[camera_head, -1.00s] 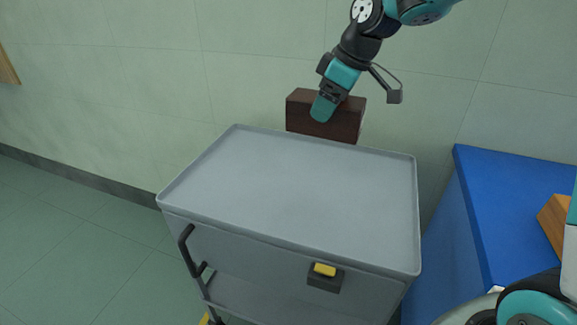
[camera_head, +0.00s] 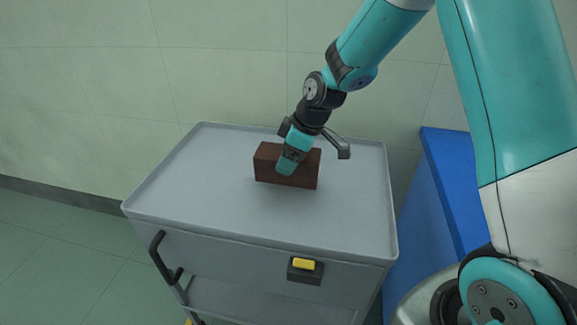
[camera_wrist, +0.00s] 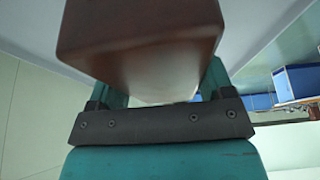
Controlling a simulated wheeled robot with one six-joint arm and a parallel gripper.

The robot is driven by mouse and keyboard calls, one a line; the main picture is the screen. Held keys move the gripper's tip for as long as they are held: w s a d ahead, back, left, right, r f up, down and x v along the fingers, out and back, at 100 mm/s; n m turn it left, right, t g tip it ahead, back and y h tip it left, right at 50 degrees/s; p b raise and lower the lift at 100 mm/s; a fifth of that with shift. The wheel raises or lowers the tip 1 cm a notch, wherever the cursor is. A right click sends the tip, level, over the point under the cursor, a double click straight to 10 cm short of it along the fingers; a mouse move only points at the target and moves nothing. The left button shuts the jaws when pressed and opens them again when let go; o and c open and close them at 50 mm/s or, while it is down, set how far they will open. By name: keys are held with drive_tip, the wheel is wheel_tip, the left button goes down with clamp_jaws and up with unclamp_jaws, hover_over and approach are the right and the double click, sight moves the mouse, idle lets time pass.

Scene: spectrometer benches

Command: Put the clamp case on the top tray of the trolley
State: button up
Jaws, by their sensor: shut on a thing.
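The clamp case is a dark brown box (camera_head: 268,165). My gripper (camera_head: 287,168) is shut on it, and the case also fills the upper middle of the wrist view (camera_wrist: 140,35), between the two fingers. In the head view the case is over the middle to rear of the trolley's grey top tray (camera_head: 200,190). I cannot tell whether its underside touches the tray or hangs just above it. The near finger hides part of the case's front face.
The tray has a low raised rim and bare room around the case. The trolley has a black handle (camera_head: 160,258) and a yellow-topped block (camera_head: 304,265) on its front. A blue bench (camera_head: 424,205) stands close on the right. The wall is behind.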

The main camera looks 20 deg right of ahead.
drive_tip(key=shift+f, duration=1.55)
drive_tip(key=shift+f, duration=0.2)
drive_tip(key=o, duration=1.1)
drive_tip(key=shift+r, duration=0.3)
drive_tip(key=v, duration=1.1)
drive_tip(key=shift+r, duration=0.15)
drive_tip(key=s+a+r+m+g+p, duration=0.1)
drive_tip(key=s+a+r, duration=0.2)
drive_tip(key=s, duration=0.5)
drive_tip(key=s+a+r+m+g+p, duration=0.1)
drive_tip(key=s+a+r, duration=0.3)
drive_tip(key=s, duration=0.5)
drive_tip(key=s+a+r+m+p, duration=0.1)
drive_tip(key=s+a+r, duration=0.2)
drive_tip(key=s+a, duration=0.2)
drive_tip(key=s, duration=0.3)
drive_tip(key=shift+s+a+r+m+g, duration=0.15)
drive_tip(key=shift+s+r+m+g, duration=0.1)
drive_tip(key=shift+m+g, duration=0.15)
